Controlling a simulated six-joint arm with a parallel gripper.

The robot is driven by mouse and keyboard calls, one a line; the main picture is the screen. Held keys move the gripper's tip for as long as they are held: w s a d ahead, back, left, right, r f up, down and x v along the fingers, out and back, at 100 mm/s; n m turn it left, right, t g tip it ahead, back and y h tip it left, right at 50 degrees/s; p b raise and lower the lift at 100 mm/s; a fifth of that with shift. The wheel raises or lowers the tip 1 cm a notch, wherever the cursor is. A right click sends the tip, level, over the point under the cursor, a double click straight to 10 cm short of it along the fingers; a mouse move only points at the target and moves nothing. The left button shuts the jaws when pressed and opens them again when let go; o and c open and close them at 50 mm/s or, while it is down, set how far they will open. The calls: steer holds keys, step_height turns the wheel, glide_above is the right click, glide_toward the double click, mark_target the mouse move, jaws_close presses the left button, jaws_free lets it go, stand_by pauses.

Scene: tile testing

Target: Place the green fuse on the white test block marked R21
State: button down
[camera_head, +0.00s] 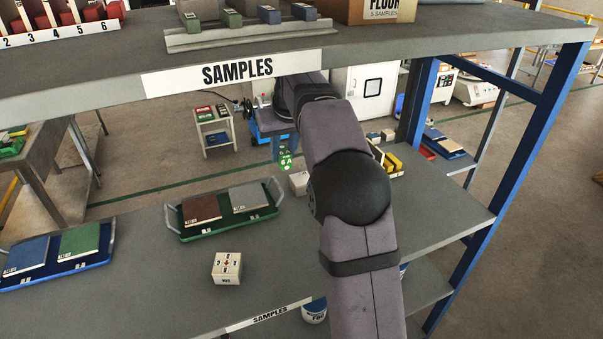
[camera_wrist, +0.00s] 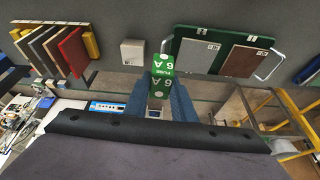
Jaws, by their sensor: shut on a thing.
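The green fuse (camera_head: 285,160), marked 6A, hangs in the air below my gripper (camera_head: 283,146) in the head view. In the wrist view my gripper (camera_wrist: 158,108) is shut on the fuse (camera_wrist: 162,74) between its blue fingers. A white block (camera_head: 299,183) stands on the shelf just below and right of the fuse in the head view, partly behind my arm. Another white block (camera_head: 227,268) with a printed top stands nearer the front. I cannot read R21 on any block.
A green tray (camera_head: 184,235) with brown and grey tiles lies left of the fuse. A blue tray (camera_head: 60,274) with two tiles is further left. Upright coloured tiles (camera_wrist: 70,52) stand at the wrist view's left. The upper shelf (camera_head: 440,58) overhangs my arm.

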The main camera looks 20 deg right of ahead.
steer(key=w+d+f+p, duration=0.2)
steer(key=w+d+p, duration=0.1)
steer(key=w+d, duration=0.35)
steer(key=b, duration=0.1)
glide_toward(299, 175)
steer(key=shift+w+d+n, duration=0.2)
steer(key=shift+w+n, duration=0.2)
steer(key=shift+w, duration=0.5)
steer(key=shift+f+p, duration=0.5)
steer(key=shift+f, duration=2)
steer(key=shift+f, duration=0.25)
steer(key=c, duration=1.5)
jaws_free()
steer(key=shift+r, duration=0.15)
